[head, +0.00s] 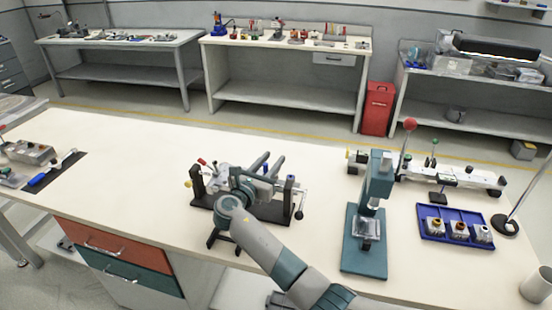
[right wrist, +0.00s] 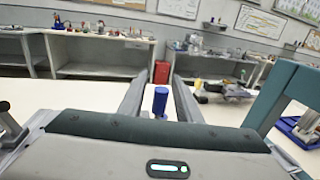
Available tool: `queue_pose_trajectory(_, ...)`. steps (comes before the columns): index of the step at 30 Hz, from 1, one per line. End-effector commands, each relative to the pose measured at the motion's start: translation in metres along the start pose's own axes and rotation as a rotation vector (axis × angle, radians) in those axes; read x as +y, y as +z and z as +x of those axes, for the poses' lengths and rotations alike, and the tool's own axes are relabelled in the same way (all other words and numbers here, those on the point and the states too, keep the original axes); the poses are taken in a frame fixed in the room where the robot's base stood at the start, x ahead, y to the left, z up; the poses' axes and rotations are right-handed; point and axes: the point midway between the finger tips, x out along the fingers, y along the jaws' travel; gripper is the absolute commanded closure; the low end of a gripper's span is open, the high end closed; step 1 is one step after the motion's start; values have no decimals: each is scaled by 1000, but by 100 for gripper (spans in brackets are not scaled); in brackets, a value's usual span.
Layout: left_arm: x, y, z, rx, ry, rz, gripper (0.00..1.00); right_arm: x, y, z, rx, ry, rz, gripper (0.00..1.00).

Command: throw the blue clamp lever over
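The blue clamp lever shows as a blue cylindrical grip (right wrist: 160,100) standing upright between the fingers in the right wrist view; its lower part is hidden by my gripper body. In the head view only a small blue patch (head: 265,170) of it shows. My right gripper (head: 267,163) is open, its fingers spread to either side of the grip with gaps visible in the right wrist view (right wrist: 158,92). It is over the fixture with a black base (head: 272,212), hiding much of the fixture's middle. My left gripper is not in view.
A red-tipped lever (head: 203,162) and a black upright (head: 289,186) flank my gripper. A green press (head: 376,185) stands to the right, near a blue tray (head: 450,239) of small parts and a red-ball lever (head: 410,124). The bench top (head: 125,165) left of the fixture is mostly clear.

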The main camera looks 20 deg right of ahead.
Motion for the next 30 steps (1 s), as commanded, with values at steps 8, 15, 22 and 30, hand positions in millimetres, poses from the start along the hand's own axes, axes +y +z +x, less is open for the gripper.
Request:
queue_pose_trajectory(8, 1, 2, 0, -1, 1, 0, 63, 0, 0, -1, 0, 0, 0, 69)
queue_pose_trajectory(15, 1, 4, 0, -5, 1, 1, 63, 0, 0, -1, 0, 0, 0, 100)
queue_pose_trajectory(22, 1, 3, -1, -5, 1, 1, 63, 0, 0, 0, 2, 0, 6, 100)
queue_pose_trajectory(30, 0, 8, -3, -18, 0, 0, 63, -4, 0, 0, 15, -1, 72, 100)
